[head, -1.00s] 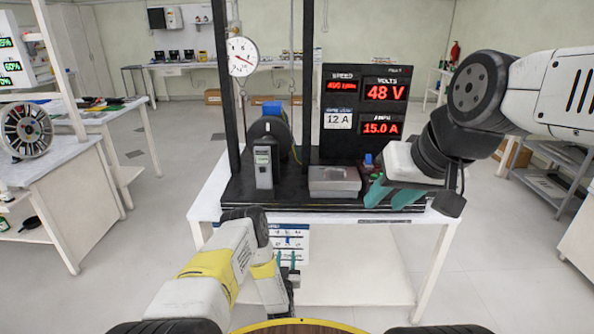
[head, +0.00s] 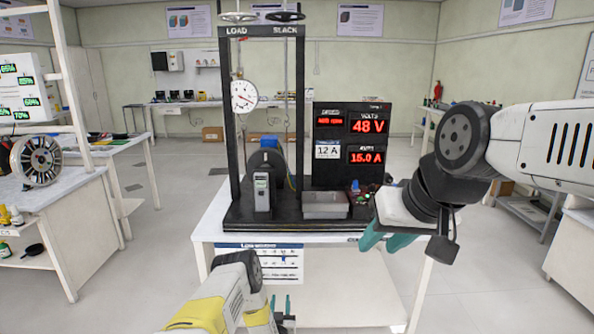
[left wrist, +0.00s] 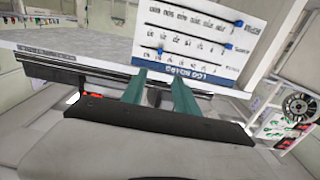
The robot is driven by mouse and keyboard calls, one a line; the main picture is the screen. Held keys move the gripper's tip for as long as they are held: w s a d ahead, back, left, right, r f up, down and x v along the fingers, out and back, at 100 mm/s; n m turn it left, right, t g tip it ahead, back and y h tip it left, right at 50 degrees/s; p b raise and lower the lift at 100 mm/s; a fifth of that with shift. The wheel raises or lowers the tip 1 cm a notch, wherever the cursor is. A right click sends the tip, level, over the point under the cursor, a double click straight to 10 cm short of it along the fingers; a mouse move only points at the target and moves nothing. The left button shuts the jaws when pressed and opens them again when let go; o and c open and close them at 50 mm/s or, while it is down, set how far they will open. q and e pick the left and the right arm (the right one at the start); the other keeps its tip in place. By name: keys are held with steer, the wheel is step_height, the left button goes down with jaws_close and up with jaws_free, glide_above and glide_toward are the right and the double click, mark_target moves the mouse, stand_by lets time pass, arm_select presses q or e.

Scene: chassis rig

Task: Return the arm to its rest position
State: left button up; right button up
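My left gripper (head: 282,308) hangs low in front of the bench in the head view. In the left wrist view its two teal fingers (left wrist: 160,95) stand apart with nothing between them. My right gripper (head: 386,240) is beside the bench's front right corner, its teal fingers pointing down and left. Its fingers show apart, with nothing visible between them. The rig (head: 232,140) stands on the bench, with a dial gauge, a motor (head: 268,160) and a grey tray (head: 326,205).
A display panel (head: 352,145) reads 48 V and 15.0 A. A side bench (head: 60,200) with a wheel stands left. Floor between is clear.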

arm_select(q)
steer(key=w+a+r+g+h, duration=0.1)
steer(key=w+r, duration=0.5)
steer(key=r, duration=0.4)
steer(key=w+r+g+h, duration=0.1)
steer(key=w+r+g, duration=0.1)
steer(key=w+r, duration=0.6)
steer(key=s+a+r+m+g, duration=0.1)
steer(key=s+r, duration=0.3)
steer(key=r, duration=0.7)
steer(key=s+a+r+g, duration=0.15)
steer(key=s+r, duration=0.25)
steer(key=r, duration=0.6)
steer(key=s+a+r+g, duration=0.1)
steer(key=s+r, duration=0.5)
steer(key=s, duration=0.2)
steer(key=s+a+r+g, duration=0.1)
steer(key=s+r+g, duration=0.1)
steer(key=s+r, duration=0.55)
steer(key=s+a+g, duration=0.2)
steer(key=s+g, duration=0.1)
steer(key=s, duration=2.3)
steer(key=shift+s+a, duration=0.3)
steer(key=shift+s, duration=0.1)
